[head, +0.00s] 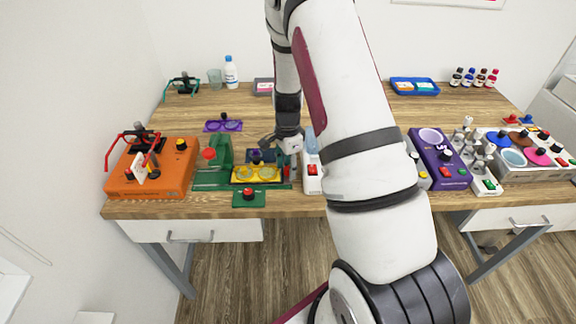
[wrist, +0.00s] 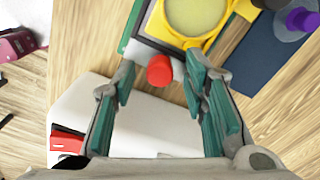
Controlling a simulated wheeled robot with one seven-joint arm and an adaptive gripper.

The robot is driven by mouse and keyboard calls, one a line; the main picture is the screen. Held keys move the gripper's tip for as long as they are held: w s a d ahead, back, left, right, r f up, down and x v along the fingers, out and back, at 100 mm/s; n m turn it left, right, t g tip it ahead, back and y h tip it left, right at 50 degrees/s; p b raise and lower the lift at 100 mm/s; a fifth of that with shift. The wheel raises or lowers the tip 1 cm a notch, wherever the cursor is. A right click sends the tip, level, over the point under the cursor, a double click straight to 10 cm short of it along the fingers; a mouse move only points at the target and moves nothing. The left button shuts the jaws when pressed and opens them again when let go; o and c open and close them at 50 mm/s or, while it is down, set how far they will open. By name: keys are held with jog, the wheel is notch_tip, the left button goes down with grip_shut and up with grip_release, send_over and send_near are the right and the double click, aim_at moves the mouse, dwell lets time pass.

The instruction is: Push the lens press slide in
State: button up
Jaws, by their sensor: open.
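The green lens press (head: 220,155) stands at the table's front left, with a red ball on its lever. Its yellow lens holder (head: 256,174) sits at the press's front, and in the wrist view the yellow holder (wrist: 215,38) shows a round pale lens in a dark frame. A red knob (wrist: 160,70) sticks out from the frame's edge toward my gripper. My gripper (wrist: 155,88) is open, its teal fingers apart, with the knob beyond and between the fingertips, not visibly held. In the head view my gripper (head: 289,158) is low at the holder's right side.
A white box (wrist: 140,125) with a red switch lies under my gripper; it also shows in the head view (head: 312,181). An orange machine (head: 150,178) stands left, a purple device (head: 437,153) right. A green pad with a red button (head: 249,198) is in front.

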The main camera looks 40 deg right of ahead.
aim_at(260, 172)
grip_shut()
jog(key=w+a, duration=0.1)
jog(key=a, duration=0.1)
jog(key=w+a+b, duration=0.1)
jog(key=w+a, duration=0.1)
jog(key=w+a+b, duration=0.1)
jog(key=a, duration=0.1)
jog(key=shift+w, duration=0.2)
jog(key=shift+w+a+b, duration=0.2)
jog(key=shift+a+b, duration=0.1)
jog(key=shift+a, duration=0.2)
grip_release()
jog(key=shift+a, duration=0.1)
jog(key=shift+r, duration=0.15)
notch_tip(260, 172, up, 12)
